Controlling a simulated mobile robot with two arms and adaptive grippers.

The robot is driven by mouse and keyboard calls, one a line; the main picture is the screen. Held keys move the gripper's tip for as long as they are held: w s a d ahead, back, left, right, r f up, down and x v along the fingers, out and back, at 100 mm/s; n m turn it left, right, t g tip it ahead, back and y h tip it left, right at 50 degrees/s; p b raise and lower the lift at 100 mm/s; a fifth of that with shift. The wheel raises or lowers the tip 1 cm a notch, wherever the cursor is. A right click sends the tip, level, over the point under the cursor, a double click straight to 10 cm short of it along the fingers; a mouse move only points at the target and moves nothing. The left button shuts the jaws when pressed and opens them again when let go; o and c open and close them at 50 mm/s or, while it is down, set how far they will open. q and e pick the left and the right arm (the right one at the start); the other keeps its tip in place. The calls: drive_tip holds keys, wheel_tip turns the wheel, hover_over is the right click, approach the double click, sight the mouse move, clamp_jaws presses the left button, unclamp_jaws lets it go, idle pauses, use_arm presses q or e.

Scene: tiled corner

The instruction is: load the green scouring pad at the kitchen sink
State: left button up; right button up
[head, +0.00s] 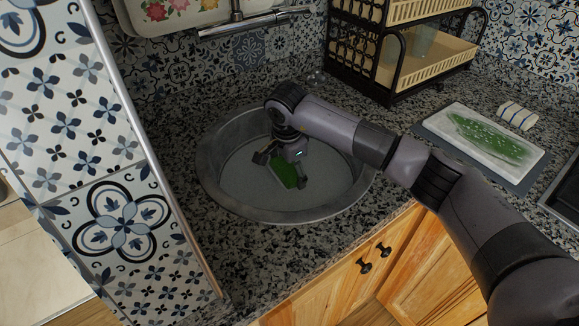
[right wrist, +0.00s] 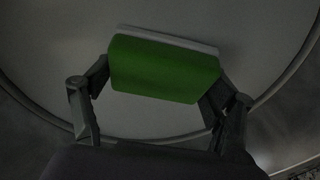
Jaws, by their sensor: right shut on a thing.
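The green scouring pad (head: 284,172) is down in the round metal sink (head: 213,183), between the fingers of my right gripper (head: 281,169). In the right wrist view the pad (right wrist: 163,68) spans the gap between both fingertips (right wrist: 160,80), and a pale strip shows along its far edge. My right gripper is shut on the pad. I cannot tell whether the pad touches the sink bottom. My left gripper is not in view.
A black dish rack (head: 400,75) with beige trays stands at the back. A board with a green-patterned top (head: 490,138) and a small striped roll (head: 517,115) lie at the right. A tiled wall end (head: 110,200) stands close at the left of the sink. A faucet (head: 240,24) is behind.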

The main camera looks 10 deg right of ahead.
sight(290, 168)
drive_tip(key=shift+r, duration=0.15)
idle(0.4)
wheel_tip(290, 168, up, 15)
drive_tip(key=p, duration=0.8)
drive_tip(key=shift+r, duration=0.15)
idle(0.5)
idle(1.5)
idle(0.5)
